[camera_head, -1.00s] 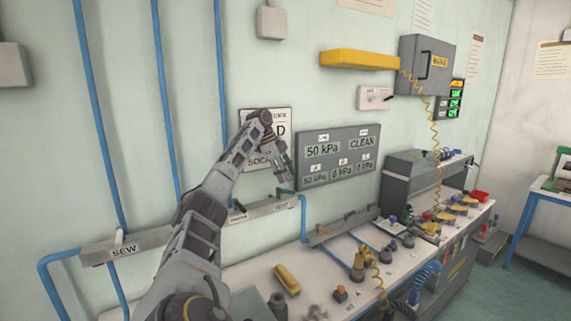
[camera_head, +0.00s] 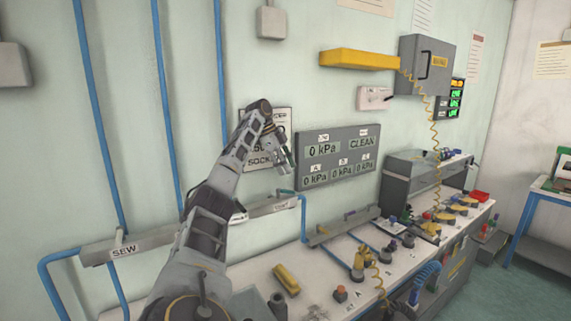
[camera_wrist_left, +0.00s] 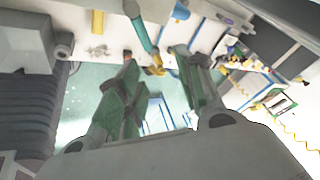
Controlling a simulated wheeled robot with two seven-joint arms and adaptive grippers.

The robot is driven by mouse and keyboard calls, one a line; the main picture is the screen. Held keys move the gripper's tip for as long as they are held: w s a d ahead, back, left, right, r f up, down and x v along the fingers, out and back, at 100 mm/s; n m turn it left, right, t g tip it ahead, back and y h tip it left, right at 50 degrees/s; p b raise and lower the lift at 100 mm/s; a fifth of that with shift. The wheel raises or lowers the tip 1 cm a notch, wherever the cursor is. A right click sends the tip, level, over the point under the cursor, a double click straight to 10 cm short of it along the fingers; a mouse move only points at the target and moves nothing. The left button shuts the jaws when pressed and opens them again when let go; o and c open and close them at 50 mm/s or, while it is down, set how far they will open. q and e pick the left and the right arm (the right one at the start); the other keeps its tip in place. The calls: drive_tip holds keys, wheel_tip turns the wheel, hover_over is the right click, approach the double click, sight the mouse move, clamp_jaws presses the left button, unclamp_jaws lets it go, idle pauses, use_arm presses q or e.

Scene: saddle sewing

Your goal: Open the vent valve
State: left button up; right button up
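A small valve with a teal handle (camera_head: 285,192) sits on the grey rail below the gauge panel; the label under it is too small to read surely, perhaps the vent valve. My left gripper (camera_head: 287,159) is above this handle, apart from it, in front of the wall poster. In the left wrist view its two green-padded fingers (camera_wrist_left: 161,92) stand apart with nothing between them. The gauge panel (camera_head: 337,157) reads 0 kPa and CLEAN. My right gripper is not in view.
A SEW valve (camera_head: 120,240) sits on the rail's left part. Blue pipes (camera_head: 163,100) run up the wall. The bench (camera_head: 250,272) below holds a yellow block (camera_head: 287,280), several knobs and a hose. The wall in front of the gripper limits room.

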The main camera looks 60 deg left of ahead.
use_arm(q)
drive_tip(key=shift+r, duration=0.5)
drive_tip(key=shift+w+f, duration=0.1)
drive_tip(key=shift+w, duration=0.05)
clamp_jaws()
drive_tip(key=n+y, duration=0.1)
drive_tip(key=n, duration=0.3)
drive_tip(key=w+d+f+n+y+p, duration=0.1)
drive_tip(key=n+y, duration=0.1)
drive_tip(key=n, duration=0.2)
drive_tip(key=w+f+n+t+y, duration=0.1)
drive_tip(key=n+y, duration=0.1)
drive_tip(key=n, duration=0.3)
drive_tip(key=shift+w+d+f+p, duration=0.15)
drive_tip(key=shift+d+f+p, duration=0.1)
drive_tip(key=shift+p, duration=0.05)
drive_tip(key=n+y, duration=0.1)
drive_tip(key=s+n, duration=0.1)
drive_tip(key=n, duration=0.1)
drive_tip(key=shift+s+a+r+t+y, duration=0.1)
drive_tip(key=shift+s+r+t+y, duration=0.05)
drive_tip(key=shift+r+t+y, duration=0.2)
drive_tip(key=shift+s+r+n+y+p, duration=0.15)
drive_tip(key=shift+s+r+n+y, duration=0.15)
drive_tip(key=shift+n, duration=0.3)
drive_tip(key=shift+s+r+n+y+p, duration=0.15)
drive_tip(key=shift+s+n+y, duration=0.15)
drive_tip(key=shift+n, duration=0.3)
drive_tip(key=shift+a, duration=0.1)
